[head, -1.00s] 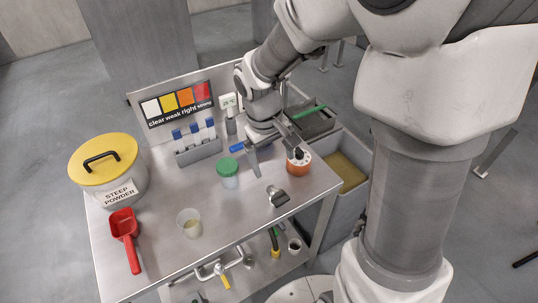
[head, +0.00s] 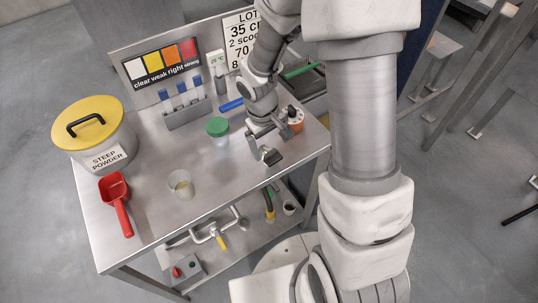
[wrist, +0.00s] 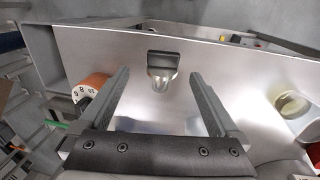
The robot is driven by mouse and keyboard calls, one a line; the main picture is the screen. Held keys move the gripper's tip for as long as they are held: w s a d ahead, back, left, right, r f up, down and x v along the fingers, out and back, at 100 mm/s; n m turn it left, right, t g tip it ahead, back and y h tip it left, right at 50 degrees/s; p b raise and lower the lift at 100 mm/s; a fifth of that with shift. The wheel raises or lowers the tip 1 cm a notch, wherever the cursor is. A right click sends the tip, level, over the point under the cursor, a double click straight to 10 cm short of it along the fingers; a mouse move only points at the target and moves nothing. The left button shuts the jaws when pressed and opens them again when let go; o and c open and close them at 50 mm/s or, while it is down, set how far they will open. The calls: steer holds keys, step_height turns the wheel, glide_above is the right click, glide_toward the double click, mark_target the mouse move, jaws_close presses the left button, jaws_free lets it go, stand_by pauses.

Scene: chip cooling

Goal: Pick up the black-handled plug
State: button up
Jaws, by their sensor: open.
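A small plug with a dark, blocky handle and a shiny tapered end lies on the steel table near its front edge; it shows in the head view (head: 270,157) and in the wrist view (wrist: 163,68). My gripper (head: 268,136) is open and empty above the table, close behind the plug in the head view. In the wrist view the plug appears between and just beyond the tips of my open gripper (wrist: 160,76), its tapered end toward me. The fingers look apart from it; the exact height gap cannot be told.
An orange dial cylinder (head: 297,124) stands close beside my gripper, near a finger in the wrist view (wrist: 92,86).

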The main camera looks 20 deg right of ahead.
mark_target(273, 158)
steer(key=f, duration=0.2)
steer(key=f+b, duration=0.1)
steer(key=f, duration=0.1)
steer(key=shift+s+d, duration=0.1)
steer(key=shift+s, duration=0.15)
steer(key=shift+w+d+f, duration=0.1)
steer(key=shift+f, duration=0.45)
steer(key=shift+c, duration=0.3)
jaws_close()
